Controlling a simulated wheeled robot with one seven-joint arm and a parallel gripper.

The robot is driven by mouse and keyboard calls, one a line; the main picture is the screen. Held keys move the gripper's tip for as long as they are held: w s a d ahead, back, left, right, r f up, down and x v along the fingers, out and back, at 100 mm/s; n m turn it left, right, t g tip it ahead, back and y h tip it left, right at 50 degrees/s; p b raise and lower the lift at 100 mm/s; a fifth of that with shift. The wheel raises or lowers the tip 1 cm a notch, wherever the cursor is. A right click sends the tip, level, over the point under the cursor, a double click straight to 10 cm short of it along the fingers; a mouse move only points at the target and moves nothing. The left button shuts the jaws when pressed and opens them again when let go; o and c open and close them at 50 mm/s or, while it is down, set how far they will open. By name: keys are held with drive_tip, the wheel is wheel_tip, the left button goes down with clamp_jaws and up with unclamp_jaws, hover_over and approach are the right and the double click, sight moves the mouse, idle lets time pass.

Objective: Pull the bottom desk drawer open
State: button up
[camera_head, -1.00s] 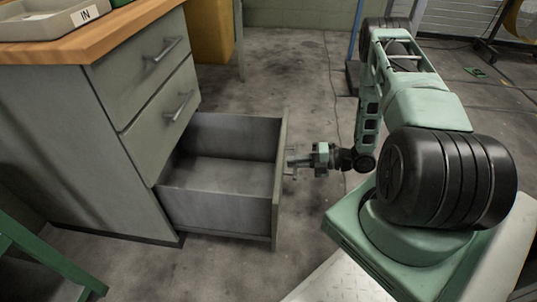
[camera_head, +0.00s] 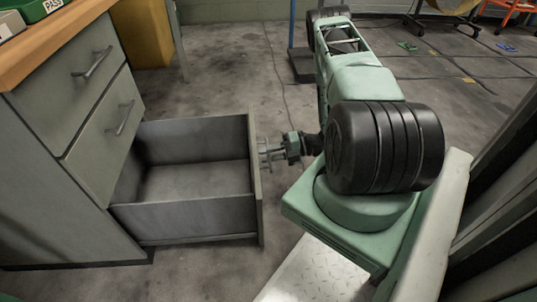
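The bottom drawer (camera_head: 185,215) of the grey desk (camera_head: 50,180) stands far out, and its empty inside shows. Its front panel (camera_head: 257,190) is seen nearly edge-on. My gripper (camera_head: 266,152) is at the outer face of that panel, near its far end, pointing left toward it. The drawer's handle is hidden or too small to make out, so I cannot tell whether the fingers are around it, shut on it or apart from it.
Two upper drawers with bar handles (camera_head: 92,62) are closed. Trays (camera_head: 30,10) lie on the wooden desktop (camera_head: 60,40). A yellow cabinet (camera_head: 141,35) stands behind the desk.

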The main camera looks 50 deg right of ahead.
drive_tip(key=p+v, duration=0.4)
drive_tip(key=v, duration=1.3)
drive_tip(key=shift+p, duration=0.4)
drive_tip(key=shift+s+d, duration=0.1)
drive_tip(key=shift+s, duration=0.05)
